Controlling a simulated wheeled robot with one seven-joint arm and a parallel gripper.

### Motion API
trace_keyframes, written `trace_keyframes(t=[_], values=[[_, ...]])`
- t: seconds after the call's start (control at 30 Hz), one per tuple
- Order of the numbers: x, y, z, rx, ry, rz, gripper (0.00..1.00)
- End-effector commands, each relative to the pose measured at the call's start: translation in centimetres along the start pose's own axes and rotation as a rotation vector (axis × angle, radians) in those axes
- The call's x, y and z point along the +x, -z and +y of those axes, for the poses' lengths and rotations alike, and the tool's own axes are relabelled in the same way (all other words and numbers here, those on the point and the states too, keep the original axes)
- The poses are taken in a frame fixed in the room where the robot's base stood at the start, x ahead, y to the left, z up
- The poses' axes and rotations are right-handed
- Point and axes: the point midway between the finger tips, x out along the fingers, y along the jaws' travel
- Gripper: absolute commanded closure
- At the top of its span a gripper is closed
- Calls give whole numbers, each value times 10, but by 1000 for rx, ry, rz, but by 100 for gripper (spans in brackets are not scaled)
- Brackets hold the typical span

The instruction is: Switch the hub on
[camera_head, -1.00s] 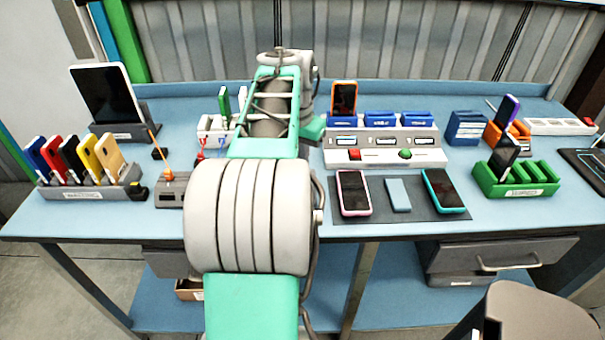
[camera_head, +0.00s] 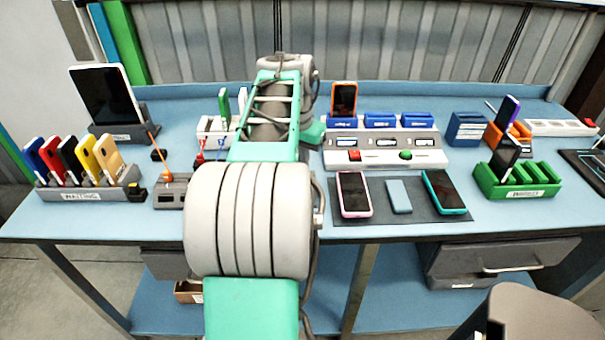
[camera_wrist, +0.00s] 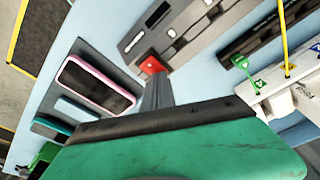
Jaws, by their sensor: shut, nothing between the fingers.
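The hub (camera_head: 375,158) is a grey-white panel on the bench with a red button (camera_head: 354,155), a green button (camera_head: 405,155) and small display windows. Blue docks stand along its back, and an orange phone (camera_head: 344,97) is upright in the left one. In the wrist view the red button (camera_wrist: 152,65) lies just beyond the tips of my gripper (camera_wrist: 154,80). The fingers are together with nothing between them. I cannot tell whether they touch the button. My arm hides the fingertips in the head view.
A dark mat (camera_head: 460,217) with a pink-edged phone (camera_head: 353,194), a grey-blue slab (camera_head: 398,196) and a teal phone (camera_head: 444,192) lies in front of the hub. A green rack (camera_head: 520,182) stands right, a grey rack (camera_head: 90,192) with several phones left.

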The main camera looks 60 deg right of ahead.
Motion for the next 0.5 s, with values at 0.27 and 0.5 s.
trace_keyframes(t=[0.27,0.5], values=[[-28,3,0,0,-2,-4,100],[-50,7,0,0,-1,-2,100]])
